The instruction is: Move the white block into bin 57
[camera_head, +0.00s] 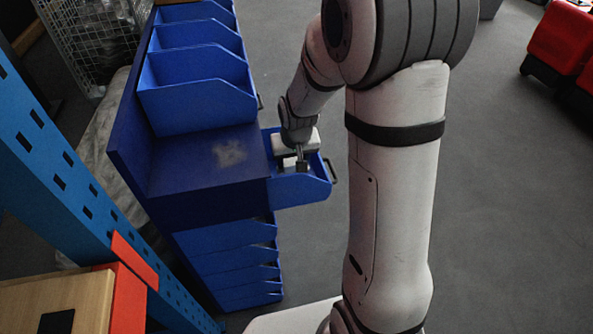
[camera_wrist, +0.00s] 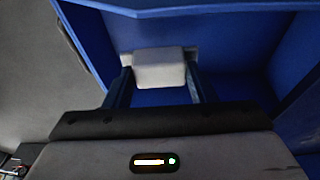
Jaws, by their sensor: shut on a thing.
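My gripper (camera_wrist: 160,88) is shut on the white block (camera_wrist: 158,68), with one finger on each side of it. In the wrist view the block is in front of the blue inner walls of a bin. In the head view my gripper (camera_head: 300,160) points down into an open blue bin (camera_head: 300,190) that sticks out from the side of the blue rack. The white block (camera_head: 288,163) is partly hidden there by my gripper. I cannot tell whether the block touches the bin's floor. No bin number is readable.
Larger blue bins (camera_head: 195,85) stand on the blue rack's top (camera_head: 185,175), and several closed ones (camera_head: 230,255) are stacked below. A blue perforated upright (camera_head: 60,170) and a wooden surface (camera_head: 55,305) are at the left.

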